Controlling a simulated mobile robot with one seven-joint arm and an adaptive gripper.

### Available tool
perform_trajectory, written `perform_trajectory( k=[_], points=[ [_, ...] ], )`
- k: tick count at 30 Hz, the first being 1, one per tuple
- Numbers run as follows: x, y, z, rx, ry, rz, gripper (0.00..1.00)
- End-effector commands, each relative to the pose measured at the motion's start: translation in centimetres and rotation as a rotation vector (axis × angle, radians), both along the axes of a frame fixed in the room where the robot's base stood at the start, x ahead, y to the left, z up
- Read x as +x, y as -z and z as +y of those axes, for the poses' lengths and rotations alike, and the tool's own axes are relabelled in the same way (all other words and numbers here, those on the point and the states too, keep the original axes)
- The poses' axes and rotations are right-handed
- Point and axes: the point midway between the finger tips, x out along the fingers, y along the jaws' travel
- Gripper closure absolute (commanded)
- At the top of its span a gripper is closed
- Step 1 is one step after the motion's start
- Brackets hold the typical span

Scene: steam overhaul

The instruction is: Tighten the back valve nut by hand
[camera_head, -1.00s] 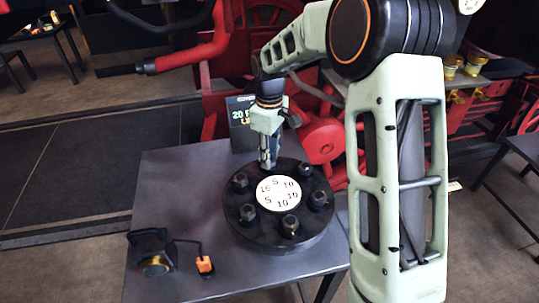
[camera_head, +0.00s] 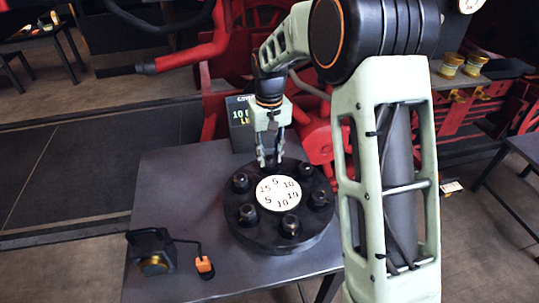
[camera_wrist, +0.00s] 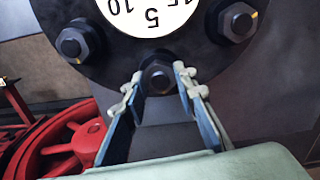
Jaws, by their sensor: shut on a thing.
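The round black valve cover (camera_head: 325,225) lies on the grey table with dark nuts around its rim and a white numbered disc (camera_head: 278,193) in its middle. My gripper (camera_head: 270,160) points down at the cover's back edge. In the wrist view my gripper (camera_wrist: 160,88) has one finger on each side of the back valve nut (camera_wrist: 159,78), shut on it. The nut is still seated on the cover. In the head view my fingers largely hide that nut.
A black device with a brass ring (camera_head: 154,264) and an orange-tipped cable (camera_head: 204,265) lie at front left. Red machinery (camera_head: 318,140) stands close behind the table.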

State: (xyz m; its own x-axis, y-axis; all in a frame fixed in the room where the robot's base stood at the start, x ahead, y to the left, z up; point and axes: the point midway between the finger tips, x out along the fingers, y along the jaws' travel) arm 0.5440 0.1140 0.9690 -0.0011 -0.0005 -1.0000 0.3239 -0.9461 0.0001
Motion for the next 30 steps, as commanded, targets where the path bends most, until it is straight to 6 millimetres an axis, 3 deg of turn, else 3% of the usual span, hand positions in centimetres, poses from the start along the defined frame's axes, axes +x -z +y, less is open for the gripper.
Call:
perform_trajectory(
  k=[9, 25, 26, 30],
  points=[
    [0.10, -0.16, 0.04, 0.002, 0.124, -0.004, 0.98],
    [0.14, -0.18, 0.04, 0.002, 0.148, -0.004, 0.98],
    [0.14, -0.18, 0.04, 0.002, 0.148, -0.004, 0.73],
    [0.11, -0.14, 0.02, 0.002, 0.147, -0.004, 0.58]
  ],
)
